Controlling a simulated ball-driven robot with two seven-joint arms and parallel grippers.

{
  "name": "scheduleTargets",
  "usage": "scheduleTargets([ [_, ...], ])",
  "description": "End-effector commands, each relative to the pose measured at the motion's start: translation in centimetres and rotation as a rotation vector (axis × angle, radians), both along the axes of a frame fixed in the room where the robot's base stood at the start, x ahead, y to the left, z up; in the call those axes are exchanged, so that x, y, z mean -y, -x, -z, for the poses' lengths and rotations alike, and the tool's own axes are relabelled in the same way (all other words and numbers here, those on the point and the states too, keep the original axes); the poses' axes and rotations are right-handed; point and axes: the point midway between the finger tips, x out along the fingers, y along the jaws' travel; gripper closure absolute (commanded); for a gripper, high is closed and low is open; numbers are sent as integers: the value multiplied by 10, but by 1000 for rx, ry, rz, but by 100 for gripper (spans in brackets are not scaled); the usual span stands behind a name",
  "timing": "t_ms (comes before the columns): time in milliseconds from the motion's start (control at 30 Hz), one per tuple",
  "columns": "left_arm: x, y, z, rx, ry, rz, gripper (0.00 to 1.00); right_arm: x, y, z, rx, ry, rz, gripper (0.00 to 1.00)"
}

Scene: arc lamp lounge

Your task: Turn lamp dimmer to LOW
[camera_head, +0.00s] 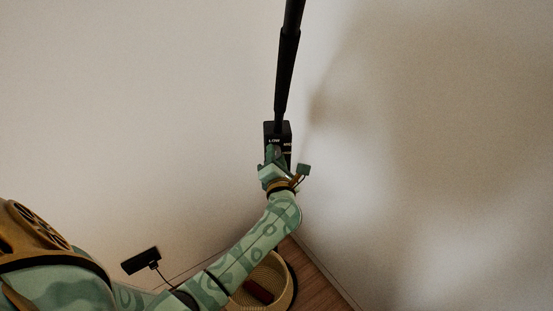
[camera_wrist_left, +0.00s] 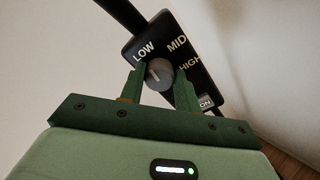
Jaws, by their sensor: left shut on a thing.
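The black dimmer box (camera_head: 270,130) is on the dark lamp pole (camera_head: 287,65) near the middle of the head view. In the left wrist view the box (camera_wrist_left: 190,32) shows the labels LOW, MID and HIGH around a round grey knob (camera_wrist_left: 158,80), with an ON switch (camera_wrist_left: 205,102) at its lower right. My left gripper (camera_head: 273,154) is at the box face. In the wrist view its two green fingers (camera_wrist_left: 159,72) are shut on the knob, one on each side. A small pale mark shows on the knob; I cannot tell exactly where it points. My right gripper is out of view.
A pale wall (camera_head: 150,90) fills most of the view behind the lamp. A woven basket (camera_head: 290,290) with a dark red thing inside stands on the wooden floor (camera_head: 322,285) below my left forearm. The space around the pole is clear.

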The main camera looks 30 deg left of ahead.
Motion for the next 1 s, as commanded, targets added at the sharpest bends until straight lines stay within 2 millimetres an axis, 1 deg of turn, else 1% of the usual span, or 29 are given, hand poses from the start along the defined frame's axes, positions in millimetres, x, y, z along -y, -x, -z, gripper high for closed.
scheduleTargets([
  [33,1,1,5,6,23,0,91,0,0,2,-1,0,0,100],
  [300,0,2,5,58,90,-1,91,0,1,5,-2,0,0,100],
  [800,0,2,5,68,107,-1,91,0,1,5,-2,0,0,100],
  [833,1,2,5,68,107,-1,65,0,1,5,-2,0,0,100],
  [867,0,2,5,68,107,-1,57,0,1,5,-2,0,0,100],
  [900,0,1,4,69,106,-1,46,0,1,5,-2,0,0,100],
  [1000,0,1,3,71,103,-1,46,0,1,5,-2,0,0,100],
])
